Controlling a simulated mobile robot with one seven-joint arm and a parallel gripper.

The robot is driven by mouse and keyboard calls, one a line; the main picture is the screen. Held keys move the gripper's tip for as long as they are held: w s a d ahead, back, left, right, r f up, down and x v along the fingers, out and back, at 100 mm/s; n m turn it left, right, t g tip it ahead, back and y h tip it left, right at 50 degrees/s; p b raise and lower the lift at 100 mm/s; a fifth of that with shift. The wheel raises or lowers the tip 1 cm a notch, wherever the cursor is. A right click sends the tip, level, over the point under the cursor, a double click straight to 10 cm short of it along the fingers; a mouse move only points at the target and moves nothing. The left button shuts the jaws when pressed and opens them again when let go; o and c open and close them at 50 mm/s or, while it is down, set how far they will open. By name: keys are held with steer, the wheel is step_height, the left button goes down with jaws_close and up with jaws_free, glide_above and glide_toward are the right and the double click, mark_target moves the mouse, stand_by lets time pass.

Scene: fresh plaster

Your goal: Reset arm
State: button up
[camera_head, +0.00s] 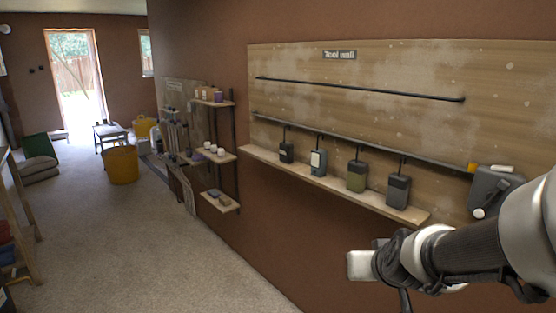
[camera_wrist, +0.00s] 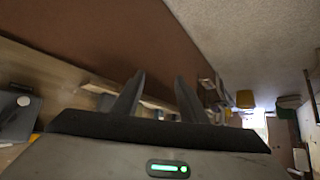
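My arm reaches in from the right edge of the head view, in front of the tool wall (camera_head: 400,75). Its end shows as a pale block at the lower right, and the fingers cannot be made out there. In the wrist view my gripper (camera_wrist: 157,95) has its two dark fingers apart, with nothing between them but the brown wall and a shelf edge behind. The gripper is empty and stands clear of the wall and shelf.
Several dark handheld devices, one of them green (camera_head: 356,176), stand on the wooden ledge (camera_head: 330,183). A grey case (camera_head: 490,190) is at the right, close behind my arm. Corner shelves (camera_head: 222,204) hold small items. A yellow bucket (camera_head: 121,165) stands farther back. The carpet (camera_head: 150,255) is clear.

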steer(key=s+a+r+g+p, duration=0.1)
steer(key=s+a+r+g, duration=0.2)
steer(key=s, duration=0.6)
steer(key=s+a+r+g, duration=0.1)
steer(key=s+a+r, duration=0.1)
steer(key=s+r, duration=0.55)
step_height(320, 180, up, 11)
steer(key=s+p, duration=0.1)
steer(key=p, duration=1.2)
steer(key=shift+s+a+n+y, duration=0.15)
steer(key=shift+s+n+y, duration=0.1)
steer(key=shift+n+y, duration=0.05)
